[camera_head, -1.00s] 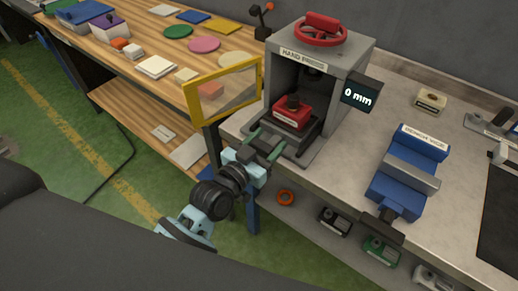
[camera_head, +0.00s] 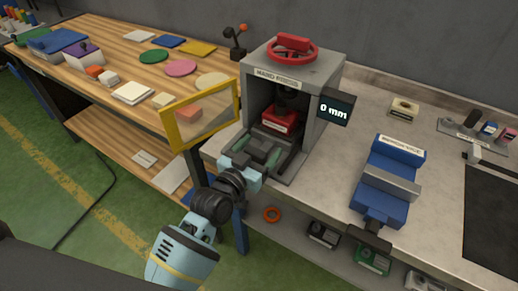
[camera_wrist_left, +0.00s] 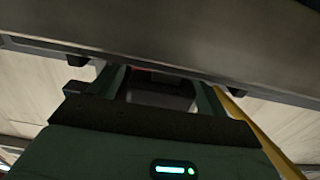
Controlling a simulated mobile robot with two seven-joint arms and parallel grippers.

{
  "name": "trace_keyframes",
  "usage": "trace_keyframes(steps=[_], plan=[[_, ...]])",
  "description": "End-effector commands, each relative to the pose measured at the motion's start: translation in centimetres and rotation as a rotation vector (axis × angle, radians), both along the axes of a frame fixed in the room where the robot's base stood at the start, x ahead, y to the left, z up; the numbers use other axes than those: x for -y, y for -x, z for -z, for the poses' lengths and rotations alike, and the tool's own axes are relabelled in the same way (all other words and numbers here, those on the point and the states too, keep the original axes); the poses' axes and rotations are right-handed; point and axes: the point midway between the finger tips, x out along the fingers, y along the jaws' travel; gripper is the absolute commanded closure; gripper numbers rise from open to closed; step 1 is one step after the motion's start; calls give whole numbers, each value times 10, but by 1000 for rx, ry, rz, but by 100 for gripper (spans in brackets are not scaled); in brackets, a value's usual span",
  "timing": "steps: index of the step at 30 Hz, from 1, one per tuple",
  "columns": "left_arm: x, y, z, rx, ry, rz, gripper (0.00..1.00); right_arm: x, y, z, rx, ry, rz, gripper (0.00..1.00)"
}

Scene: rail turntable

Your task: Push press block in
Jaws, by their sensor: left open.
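The press block (camera_head: 281,120) is red with a dark knob on top and sits inside the opening of the grey hand press (camera_head: 322,125). My left gripper (camera_head: 258,150) is open at the front of the press, low over its base, with its green fingers pointing in towards the block. Whether the fingers touch the block is hard to tell. In the left wrist view the two fingers (camera_wrist_left: 158,85) stand apart under a grey beam, with only a trace of red beyond them. My right gripper is not in view.
A yellow-framed panel (camera_head: 200,114) stands close left of the press. A display (camera_head: 336,107) reading 0 mm is on its right side. A blue bench vise (camera_head: 388,180) stands further right on the grey bench. A wooden table (camera_head: 120,75) with coloured pieces is at the left.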

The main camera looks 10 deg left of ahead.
Motion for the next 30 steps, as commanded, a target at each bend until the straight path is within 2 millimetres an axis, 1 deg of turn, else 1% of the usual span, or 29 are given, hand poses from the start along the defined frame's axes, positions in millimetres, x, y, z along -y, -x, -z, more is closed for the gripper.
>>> trace_keyframes(steps=[5, 8, 15, 21, 24, 30], plan=[[-1, 2, 0, 0, 0, 0, 24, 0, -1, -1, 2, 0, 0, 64], [-4, 10, 0, 0, 0, 0, 24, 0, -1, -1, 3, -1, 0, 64], [-16, 45, 1, -2, -2, 0, 24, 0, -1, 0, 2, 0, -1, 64], [-25, 67, 1, -2, -2, 0, 24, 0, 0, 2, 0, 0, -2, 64], [-26, 72, 0, -1, -1, 0, 24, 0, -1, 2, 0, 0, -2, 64], [-27, 74, 0, 0, 0, 0, 24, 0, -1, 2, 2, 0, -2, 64]])
